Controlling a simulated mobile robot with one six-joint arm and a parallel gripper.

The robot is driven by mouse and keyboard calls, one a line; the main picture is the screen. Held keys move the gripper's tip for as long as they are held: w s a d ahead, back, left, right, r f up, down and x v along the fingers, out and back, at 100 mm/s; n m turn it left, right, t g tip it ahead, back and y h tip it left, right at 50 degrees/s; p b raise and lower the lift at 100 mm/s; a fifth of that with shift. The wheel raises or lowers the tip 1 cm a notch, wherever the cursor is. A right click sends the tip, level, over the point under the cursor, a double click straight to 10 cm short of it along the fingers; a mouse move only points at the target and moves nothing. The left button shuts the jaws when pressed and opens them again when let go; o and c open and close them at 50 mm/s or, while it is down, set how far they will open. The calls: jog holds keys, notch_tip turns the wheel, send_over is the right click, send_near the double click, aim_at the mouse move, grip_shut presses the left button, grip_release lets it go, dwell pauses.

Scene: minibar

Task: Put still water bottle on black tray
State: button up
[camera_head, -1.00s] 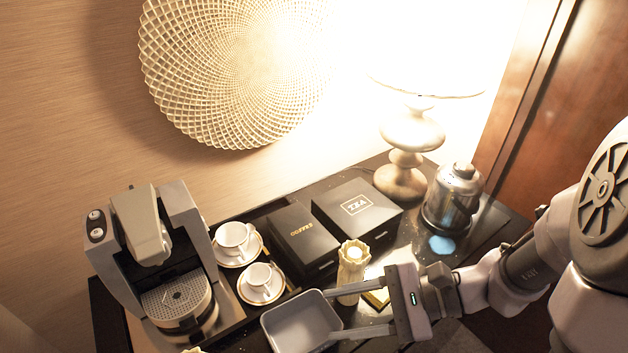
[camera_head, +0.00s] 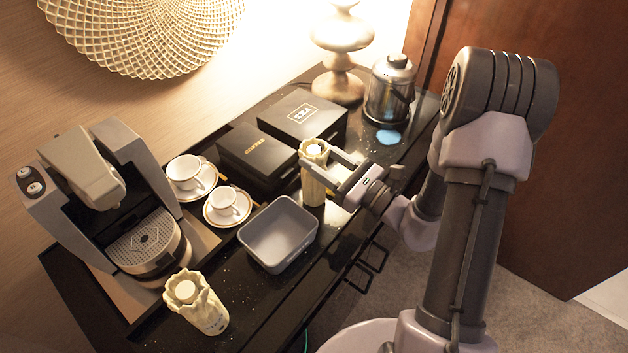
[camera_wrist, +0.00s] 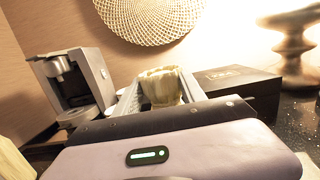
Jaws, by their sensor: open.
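Two cream, fluted, bottle-like vessels with pale round tops stand upright on the black counter; I cannot read which is still water. The far vessel (camera_head: 314,190) stands beside the grey bin, and the near vessel (camera_head: 199,306) stands at the front left. My gripper (camera_head: 318,166) is open, its fingers at the upper part of the far vessel, which shows between them in the wrist view (camera_wrist: 164,87). I cannot tell whether they touch it. A dark tray (camera_head: 203,241) lies under the cups, partly hidden by them.
A grey bin (camera_head: 279,262) sits left of my gripper. Coffee (camera_head: 257,152) and tea (camera_head: 303,118) boxes, a kettle (camera_head: 390,92) and a lamp (camera_head: 338,85) stand behind. A coffee machine (camera_head: 110,200) and two cups fill the left. Bare counter lies before the bin.

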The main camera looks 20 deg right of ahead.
aim_at(309, 149)
jog(key=x, duration=0.5)
jog(key=shift+w+r, duration=0.1)
jog(key=shift+r, duration=0.05)
jog(key=shift+d, duration=0.15)
jog(key=shift+c, duration=0.2)
grip_shut()
dwell(0.8)
